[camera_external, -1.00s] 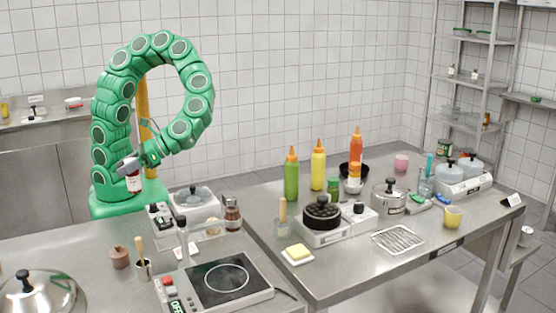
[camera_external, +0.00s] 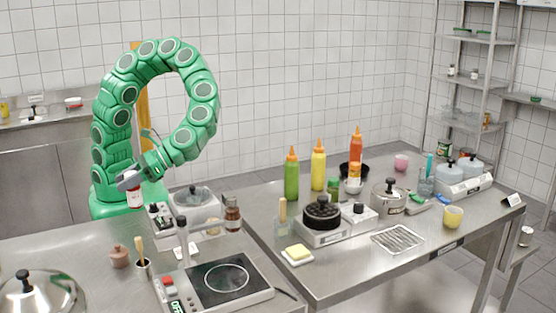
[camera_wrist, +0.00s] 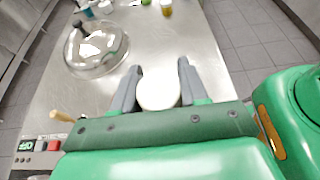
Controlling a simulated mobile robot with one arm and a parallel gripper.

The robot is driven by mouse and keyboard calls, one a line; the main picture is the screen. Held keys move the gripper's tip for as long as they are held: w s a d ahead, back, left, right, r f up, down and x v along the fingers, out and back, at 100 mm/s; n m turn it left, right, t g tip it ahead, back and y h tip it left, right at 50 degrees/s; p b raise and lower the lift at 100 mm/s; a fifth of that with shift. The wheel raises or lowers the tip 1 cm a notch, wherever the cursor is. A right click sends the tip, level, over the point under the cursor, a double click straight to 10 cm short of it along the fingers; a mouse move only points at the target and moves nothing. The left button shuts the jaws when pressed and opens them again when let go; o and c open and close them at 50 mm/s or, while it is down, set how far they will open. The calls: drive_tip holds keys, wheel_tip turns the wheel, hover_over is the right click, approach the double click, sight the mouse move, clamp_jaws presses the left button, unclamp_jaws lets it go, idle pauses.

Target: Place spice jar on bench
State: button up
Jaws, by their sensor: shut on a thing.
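The spice jar (camera_external: 134,198) has a white lid and a reddish label. My gripper (camera_external: 129,181) is shut on it and holds it upright, above or behind the rear edge of the near-left steel bench (camera_external: 75,252); the exact height is hard to tell. In the wrist view the white round lid (camera_wrist: 158,93) sits between the two grey fingers of my gripper (camera_wrist: 158,82). The jar's body below the lid is hidden there.
A second bench (camera_external: 345,273) at right holds bottles and cookware. Bare steel lies behind the dome.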

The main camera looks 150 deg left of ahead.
drive_tip(key=shift+w+a+f, duration=0.1)
drive_tip(key=shift+w+f, duration=1.1)
drive_tip(key=shift+f, duration=0.45)
drive_tip(key=shift+w+d+f, duration=0.1)
drive_tip(key=shift+w+f, duration=1.05)
drive_tip(key=shift+f, duration=0.5)
drive_tip(key=shift+w+a+f, duration=0.1)
drive_tip(key=shift+w+f, duration=1.1)
drive_tip(key=shift+f, duration=0.45)
drive_tip(key=o, duration=1.1)
drive_tip(key=shift+o, duration=0.2)
drive_tip(key=shift+a, duration=0.1)
drive_tip(key=v, duration=1.2)
